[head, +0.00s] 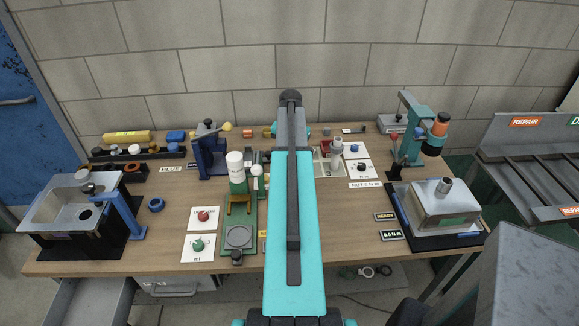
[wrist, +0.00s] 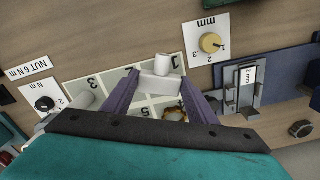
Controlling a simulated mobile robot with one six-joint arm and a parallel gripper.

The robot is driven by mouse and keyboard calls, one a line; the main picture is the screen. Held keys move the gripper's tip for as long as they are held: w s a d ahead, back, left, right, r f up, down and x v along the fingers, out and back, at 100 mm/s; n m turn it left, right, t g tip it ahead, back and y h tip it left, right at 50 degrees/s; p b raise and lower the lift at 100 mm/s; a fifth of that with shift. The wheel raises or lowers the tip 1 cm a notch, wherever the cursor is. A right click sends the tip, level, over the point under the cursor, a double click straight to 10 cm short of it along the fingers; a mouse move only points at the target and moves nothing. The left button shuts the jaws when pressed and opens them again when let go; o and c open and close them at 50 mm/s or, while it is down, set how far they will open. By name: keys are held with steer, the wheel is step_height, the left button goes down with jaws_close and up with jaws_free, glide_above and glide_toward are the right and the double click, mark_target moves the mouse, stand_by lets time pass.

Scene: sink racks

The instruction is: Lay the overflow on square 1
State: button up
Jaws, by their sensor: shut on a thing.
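My gripper (wrist: 159,78) shows in the wrist view, its two purple fingers shut on a pale overflow (wrist: 160,82). The held piece has a wide block between the fingers and a short round stub pointing up in the picture. It is over the numbered white board (wrist: 110,80), beside the printed 1 of square 1 (wrist: 175,61), and covers part of that square. I cannot tell whether it touches the board. In the head view my arm hides the gripper and the held piece; part of the board (head: 318,168) shows right of the arm.
A mm dial card (wrist: 208,42) and a blue-grey fixture (wrist: 245,88) flank the board. A teal press (head: 418,125) stands at the right.

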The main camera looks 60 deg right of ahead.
steer(key=shift+f, duration=0.15)
steer(key=shift+f+p, duration=0.55)
steer(key=shift+f, duration=1.25)
steer(key=shift+f, duration=0.1)
steer(key=o, duration=1)
steer(key=shift+r, duration=0.2)
steer(key=shift+r+b, duration=1.85)
steer(key=shift+r, duration=4.05)
